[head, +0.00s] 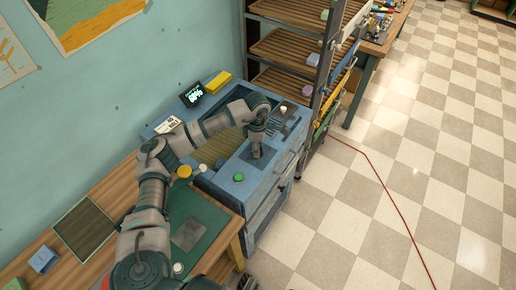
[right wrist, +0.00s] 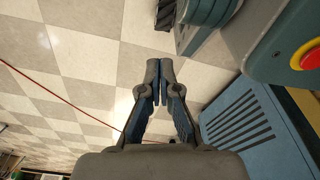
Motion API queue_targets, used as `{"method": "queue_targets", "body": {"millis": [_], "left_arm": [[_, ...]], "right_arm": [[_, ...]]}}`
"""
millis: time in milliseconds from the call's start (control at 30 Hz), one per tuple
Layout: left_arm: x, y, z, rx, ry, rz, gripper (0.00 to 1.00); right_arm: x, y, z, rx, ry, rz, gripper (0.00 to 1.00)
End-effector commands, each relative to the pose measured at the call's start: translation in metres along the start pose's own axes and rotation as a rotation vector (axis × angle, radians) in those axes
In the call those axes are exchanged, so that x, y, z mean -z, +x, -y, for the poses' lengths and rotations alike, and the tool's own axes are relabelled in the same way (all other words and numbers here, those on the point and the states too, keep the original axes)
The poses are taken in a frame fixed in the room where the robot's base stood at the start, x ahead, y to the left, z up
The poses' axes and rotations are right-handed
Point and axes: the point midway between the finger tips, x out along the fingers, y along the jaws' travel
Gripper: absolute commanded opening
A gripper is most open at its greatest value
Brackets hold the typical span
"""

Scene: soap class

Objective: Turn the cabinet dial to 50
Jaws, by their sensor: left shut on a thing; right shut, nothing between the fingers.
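The blue cabinet (head: 221,186) stands against the wall in the head view. A small dark display (head: 193,94) on its back part shows glowing digits with a percent sign, too small to read surely. My left arm reaches over the cabinet, and my left gripper (head: 257,152) points down at its top, near the front. It is shut on what seems to be the dial, which the fingers hide. My right gripper (right wrist: 160,68) is shut and empty in the right wrist view, above the checkered floor.
A green button (head: 238,177) is on the cabinet top, with a yellow block (head: 218,82) behind. A wooden table (head: 98,190) with a green mat (head: 205,215) adjoins it. A shelf rack (head: 284,47) stands beyond. A red cable (head: 386,195) crosses the otherwise clear floor on the right.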

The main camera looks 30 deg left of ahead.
Motion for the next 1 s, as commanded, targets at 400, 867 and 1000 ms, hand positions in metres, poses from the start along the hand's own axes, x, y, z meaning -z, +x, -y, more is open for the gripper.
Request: {"method": "queue_targets", "body": {"millis": [400, 867, 1000], "left_arm": [[0.002, 0.004, 0.000, 0.006, 0.351, -0.005, 0.05], [0.002, 0.003, 0.000, 0.004, 0.538, -0.005, 0.05], [0.002, 0.002, 0.000, 0.003, 0.552, -0.005, 0.05]], "right_arm": [[0.026, -0.016, -0.001, -0.001, 0.005, -0.013, 0.00], [0.038, -0.027, -0.002, -0.002, 0.007, -0.017, 0.00], [0.040, -0.029, -0.002, -0.002, 0.007, -0.019, 0.00]]}}
